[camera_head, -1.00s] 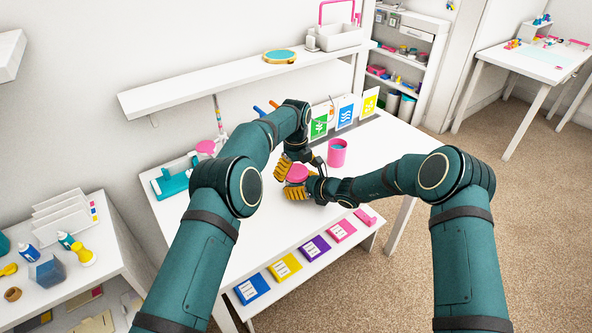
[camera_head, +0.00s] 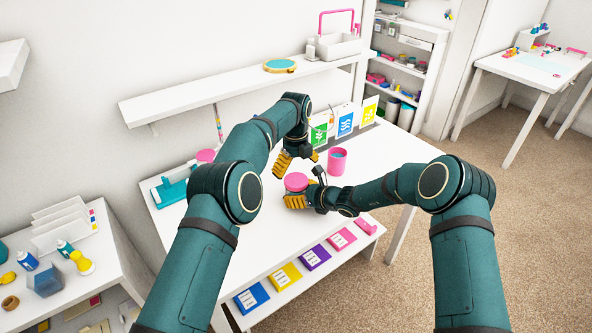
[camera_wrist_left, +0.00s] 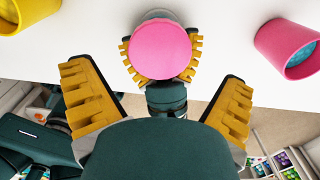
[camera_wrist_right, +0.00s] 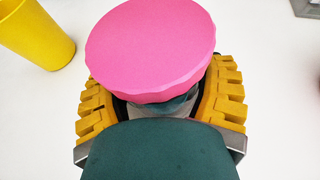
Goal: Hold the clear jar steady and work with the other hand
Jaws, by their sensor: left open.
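The clear jar (camera_wrist_right: 172,106) is mostly hidden under its round pink lid (camera_wrist_right: 150,48), which also shows in the head view (camera_head: 296,181) and the left wrist view (camera_wrist_left: 160,48). My right gripper (camera_head: 296,200) has its yellow fingers closed around the jar from both sides, below the lid. The jar looks upright over the white table. My left gripper (camera_head: 296,160) is open and empty, a little behind and above the lid, clear of it. In the left wrist view its fingers are spread wide, with the lid beyond them.
A pink cup (camera_head: 337,161) with teal contents stands right of the grippers. A yellow cup (camera_wrist_right: 38,32) is nearby on the table (camera_head: 372,160). Coloured cards (camera_head: 345,119) stand along the back, below a wall shelf (camera_head: 220,94). A teal tool (camera_head: 172,187) sits at the left end.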

